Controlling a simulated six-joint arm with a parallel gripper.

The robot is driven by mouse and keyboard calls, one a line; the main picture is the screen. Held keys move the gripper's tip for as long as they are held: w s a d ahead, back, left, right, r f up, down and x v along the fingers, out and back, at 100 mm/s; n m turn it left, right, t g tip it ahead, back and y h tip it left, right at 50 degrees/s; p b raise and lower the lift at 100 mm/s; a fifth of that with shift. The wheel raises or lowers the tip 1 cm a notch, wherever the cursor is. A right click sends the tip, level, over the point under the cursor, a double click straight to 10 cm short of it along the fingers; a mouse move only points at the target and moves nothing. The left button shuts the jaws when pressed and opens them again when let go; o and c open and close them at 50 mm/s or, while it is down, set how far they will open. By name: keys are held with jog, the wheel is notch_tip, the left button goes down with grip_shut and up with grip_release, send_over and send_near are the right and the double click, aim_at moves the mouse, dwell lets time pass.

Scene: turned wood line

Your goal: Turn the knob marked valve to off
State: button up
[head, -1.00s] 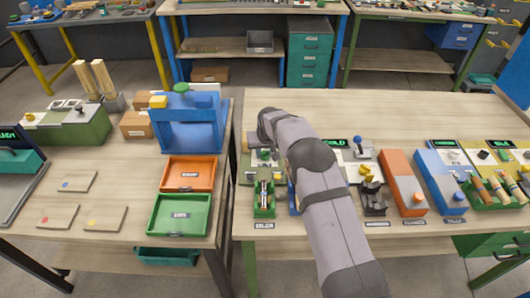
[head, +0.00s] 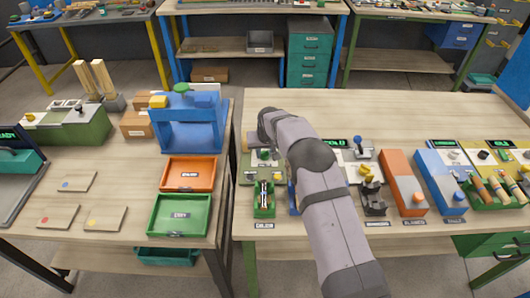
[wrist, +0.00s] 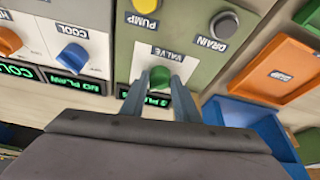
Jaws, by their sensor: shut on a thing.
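The green valve knob (wrist: 159,76) sits on a grey-green panel (wrist: 205,72), just below the upside-down VALVE label (wrist: 168,53) in the wrist view. My gripper (wrist: 160,83) is shut on this knob, one finger on each side. The knob's pointer direction cannot be made out between the fingers. A small green-lit display (wrist: 157,101) below the knob is partly hidden by the fingers. In the head view my arm covers part of the control area, and the fingers cannot be made out clearly there.
On the same panel are a yellow PUMP knob (wrist: 145,5) and a grey DRAIN knob (wrist: 224,25). A white panel with a blue knob (wrist: 73,57) and an orange knob (wrist: 8,41) adjoins it. An orange tray (wrist: 275,70) and a blue bin (wrist: 245,115) are at right.

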jog(key=o, duration=1)
jog(key=shift+r, duration=0.1)
jog(key=shift+b+v, duration=1.45)
jog(key=shift+v, duration=2.2)
